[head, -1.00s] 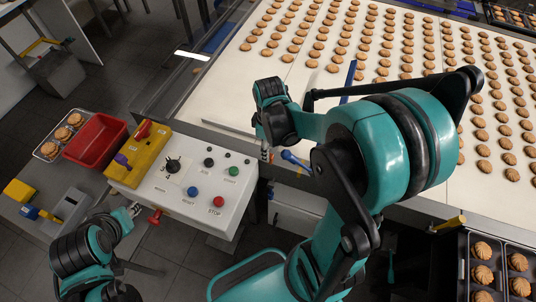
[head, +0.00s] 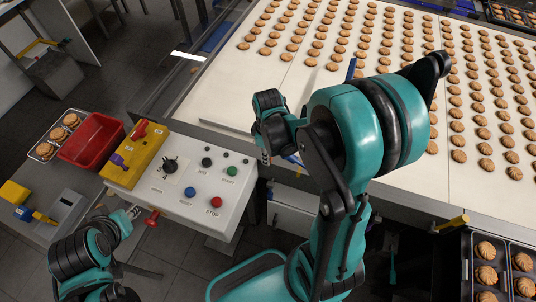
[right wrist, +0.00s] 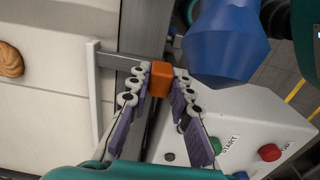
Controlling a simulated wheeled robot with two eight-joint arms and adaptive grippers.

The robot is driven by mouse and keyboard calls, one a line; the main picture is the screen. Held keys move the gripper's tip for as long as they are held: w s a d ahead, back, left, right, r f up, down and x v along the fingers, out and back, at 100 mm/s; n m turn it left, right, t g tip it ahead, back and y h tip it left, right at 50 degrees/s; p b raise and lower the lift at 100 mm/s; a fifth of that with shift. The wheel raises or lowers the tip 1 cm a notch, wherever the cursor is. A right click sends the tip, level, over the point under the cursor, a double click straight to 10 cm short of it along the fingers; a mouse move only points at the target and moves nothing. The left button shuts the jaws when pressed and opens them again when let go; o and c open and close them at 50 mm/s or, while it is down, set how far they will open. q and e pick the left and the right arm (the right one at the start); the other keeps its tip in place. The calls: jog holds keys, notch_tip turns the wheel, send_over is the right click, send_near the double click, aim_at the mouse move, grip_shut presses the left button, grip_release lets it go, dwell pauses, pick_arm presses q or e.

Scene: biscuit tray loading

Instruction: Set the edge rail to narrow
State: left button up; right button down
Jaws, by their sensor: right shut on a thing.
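My right gripper (right wrist: 160,80) is shut on an orange block-shaped handle (right wrist: 160,76) in the right wrist view. A grey bracket runs from beside this handle to a pale edge rail (right wrist: 94,100) lying along the belt's side. In the head view the right gripper (head: 265,160) is at the belt's near edge, right of the control panel, its fingers mostly hidden by my arm. The handle cannot be made out there. My left gripper (head: 134,211) is low at the left, beside the panel; its fingers are too small to judge.
The white control panel (head: 235,188) with knob and buttons stands close by. A large blue part (right wrist: 225,45) is beside the right fingers. The belt (head: 300,90) carries rows of biscuits. A red bin (head: 92,140) is at the left, biscuit trays at lower right.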

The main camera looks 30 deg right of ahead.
jog(key=w+d, duration=0.1)
jog(key=d, duration=0.1)
jog(key=w+d+b, duration=0.1)
jog(key=w+d, duration=0.1)
jog(key=shift+w+d, duration=0.15)
jog(key=shift+w, duration=0.15)
jog(key=c, duration=1.4)
grip_release()
jog(key=shift+o, duration=0.2)
jog(key=shift+r, duration=0.1)
notch_tip(320, 180, up, 12)
